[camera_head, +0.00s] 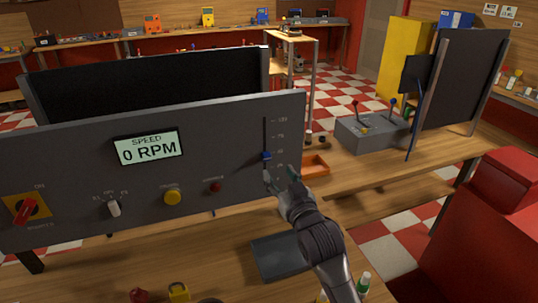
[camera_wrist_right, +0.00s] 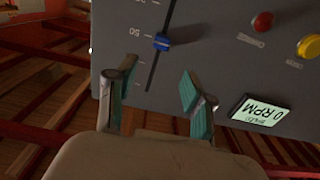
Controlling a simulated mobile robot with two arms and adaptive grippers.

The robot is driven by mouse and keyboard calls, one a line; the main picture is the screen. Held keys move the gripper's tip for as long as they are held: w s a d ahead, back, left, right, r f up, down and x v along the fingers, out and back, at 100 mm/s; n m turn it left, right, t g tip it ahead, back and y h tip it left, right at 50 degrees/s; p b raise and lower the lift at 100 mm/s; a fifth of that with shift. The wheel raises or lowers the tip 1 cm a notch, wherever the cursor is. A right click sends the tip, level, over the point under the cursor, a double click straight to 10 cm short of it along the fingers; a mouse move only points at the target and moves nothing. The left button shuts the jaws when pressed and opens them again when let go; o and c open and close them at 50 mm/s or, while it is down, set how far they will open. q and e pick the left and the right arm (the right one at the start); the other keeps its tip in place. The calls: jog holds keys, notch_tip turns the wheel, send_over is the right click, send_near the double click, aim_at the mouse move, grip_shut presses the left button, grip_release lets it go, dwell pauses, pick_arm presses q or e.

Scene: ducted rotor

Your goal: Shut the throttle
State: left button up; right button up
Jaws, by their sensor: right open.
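The throttle is a blue slider knob (camera_head: 266,156) in a vertical slot at the right end of the dark control panel (camera_head: 75,165). It sits about midway along the slot, close to the 50 mark, and also shows in the right wrist view (camera_wrist_right: 162,41). My right gripper (camera_head: 280,174) is open and empty in front of the panel, just below the knob. In the wrist view its teal-padded fingers (camera_wrist_right: 158,78) are spread, with the knob beyond their tips and apart from them. The speed display (camera_head: 149,148) reads 0 RPM. My left gripper is not in view.
The panel also carries a red rotary switch (camera_head: 26,210), a white toggle (camera_head: 113,208), a yellow button (camera_head: 172,196) and a small red lamp (camera_head: 216,187). An orange tray (camera_head: 313,167) and a grey lever box (camera_head: 372,132) stand to the right on the wooden bench.

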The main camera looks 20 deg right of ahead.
aim_at(267, 157)
jog(key=w, duration=0.4)
jog(key=shift+w+a+p, duration=0.1)
jog(key=shift+w+p, duration=0.25)
jog(key=shift+w+f+p, duration=0.1)
jog(key=shift+w+p, duration=0.2)
jog(key=shift+w, duration=1.6)
jog(key=shift+c, duration=0.3)
jog(key=c, duration=0.8)
grip_shut()
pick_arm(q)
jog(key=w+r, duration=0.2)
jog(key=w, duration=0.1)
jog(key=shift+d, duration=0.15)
pick_arm(e)
jog(key=shift+f, duration=0.15)
